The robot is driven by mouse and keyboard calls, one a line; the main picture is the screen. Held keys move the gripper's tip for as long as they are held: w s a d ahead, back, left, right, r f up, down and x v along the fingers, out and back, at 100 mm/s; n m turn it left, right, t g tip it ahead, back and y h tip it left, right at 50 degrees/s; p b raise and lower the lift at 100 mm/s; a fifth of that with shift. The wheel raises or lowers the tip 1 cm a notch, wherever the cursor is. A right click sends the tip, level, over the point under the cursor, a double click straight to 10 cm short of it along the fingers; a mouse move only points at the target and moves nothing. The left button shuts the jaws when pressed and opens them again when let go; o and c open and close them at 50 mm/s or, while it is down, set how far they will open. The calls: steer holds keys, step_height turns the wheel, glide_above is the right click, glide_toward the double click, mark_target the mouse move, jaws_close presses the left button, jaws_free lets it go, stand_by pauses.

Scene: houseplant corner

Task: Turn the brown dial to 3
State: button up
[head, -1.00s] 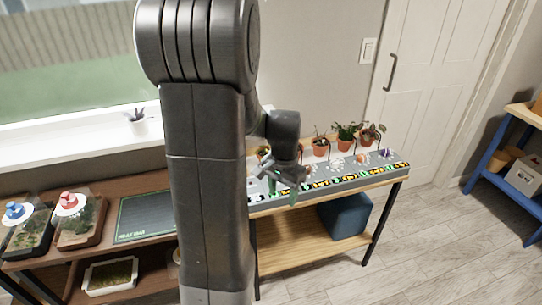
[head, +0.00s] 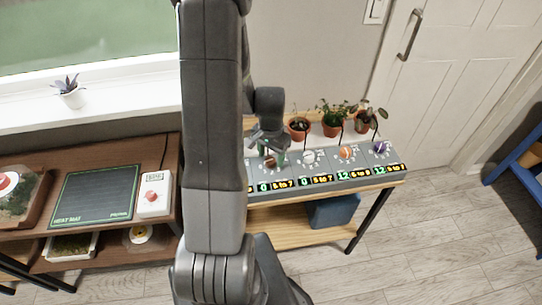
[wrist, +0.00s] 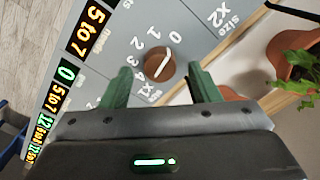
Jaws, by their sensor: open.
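The brown dial (wrist: 153,68) is a round knob with a white line on the grey sloped panel (wrist: 215,62). In the wrist view the line slants toward the printed 0; the numbers 1 to 4 curve round its left. My gripper (wrist: 160,82) is open, its green fingers apart on either side of the dial, with nothing between them that I can see gripped. Whether they are level with the knob or above it, I cannot tell. In the head view the dial (head: 269,163) is partly hidden by my gripper (head: 270,148). A display (head: 274,186) below it reads 0, 5 to 7.
A white dial (head: 309,156), an orange dial (head: 346,152) and a purple dial (head: 381,147) sit to the right on the panel. Potted plants (head: 332,124) stand close behind it. A heat mat (head: 95,195) lies on the brown shelf at left.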

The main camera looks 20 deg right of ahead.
steer(key=shift+s+a+f, duration=0.1)
steer(key=shift+a+f, duration=0.05)
steer(key=shift+f, duration=0.3)
steer(key=c, duration=1)
